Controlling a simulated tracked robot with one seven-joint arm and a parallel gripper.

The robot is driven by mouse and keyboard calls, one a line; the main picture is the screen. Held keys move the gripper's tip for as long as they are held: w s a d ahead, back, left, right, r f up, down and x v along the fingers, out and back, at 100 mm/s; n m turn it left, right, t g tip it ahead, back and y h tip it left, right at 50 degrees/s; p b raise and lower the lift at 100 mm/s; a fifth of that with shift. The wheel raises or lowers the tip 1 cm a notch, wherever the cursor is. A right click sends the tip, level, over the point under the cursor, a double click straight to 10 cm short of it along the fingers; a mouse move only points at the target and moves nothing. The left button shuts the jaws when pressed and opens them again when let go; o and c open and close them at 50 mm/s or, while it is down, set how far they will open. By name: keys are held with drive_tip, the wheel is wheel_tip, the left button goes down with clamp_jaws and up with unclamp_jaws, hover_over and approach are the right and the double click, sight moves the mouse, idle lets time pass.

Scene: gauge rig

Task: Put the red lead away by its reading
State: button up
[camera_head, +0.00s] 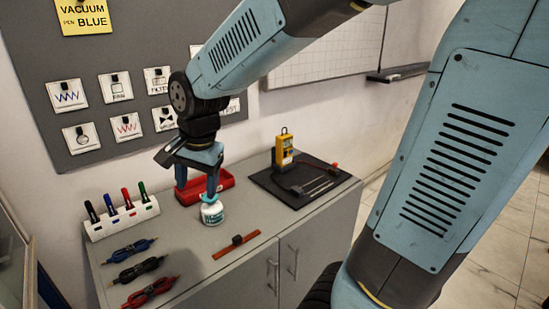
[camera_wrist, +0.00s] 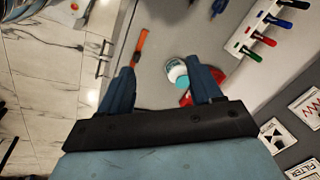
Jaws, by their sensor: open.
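The red lead (camera_head: 150,291) lies coiled at the front left of the grey cabinet top, below a black lead (camera_head: 138,269) and a blue lead (camera_head: 132,249). The yellow meter (camera_head: 284,146) stands on a dark mat (camera_head: 268,184) at the right; its reading is too small to tell. My gripper (camera_head: 208,188) is open above the white tub (camera_head: 212,215), away from the red lead. In the wrist view my gripper (camera_wrist: 160,78) has its fingers apart. The white tub (camera_wrist: 176,70) shows between them, nearer one finger; I cannot tell whether they touch.
A red tray (camera_head: 222,182) stands behind the tub. A white holder (camera_head: 132,224) carries several coloured pens. An orange-red strip (camera_head: 236,244) lies near the front edge. Picture cards hang on the dark board, with a yellow "VACUUM PEN BLUE" note (camera_head: 83,15). The counter between leads and strip is clear.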

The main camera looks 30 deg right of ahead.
drive_tip(key=s+d+r+n+t, duration=0.1)
drive_tip(key=s+d+r+n, duration=0.3)
drive_tip(key=s+d, duration=0.1)
drive_tip(key=s+d+r+n+t+h, duration=0.1)
drive_tip(key=s+d+r+n+t, duration=0.1)
drive_tip(key=d, duration=0.6)
drive_tip(key=s+r+n, duration=0.1)
drive_tip(key=s+n, duration=0.1)
drive_tip(key=s, duration=0.1)
drive_tip(key=shift+s+d+r, duration=0.25)
drive_tip(key=shift+s+r, duration=0.1)
drive_tip(key=shift+s, duration=0.05)
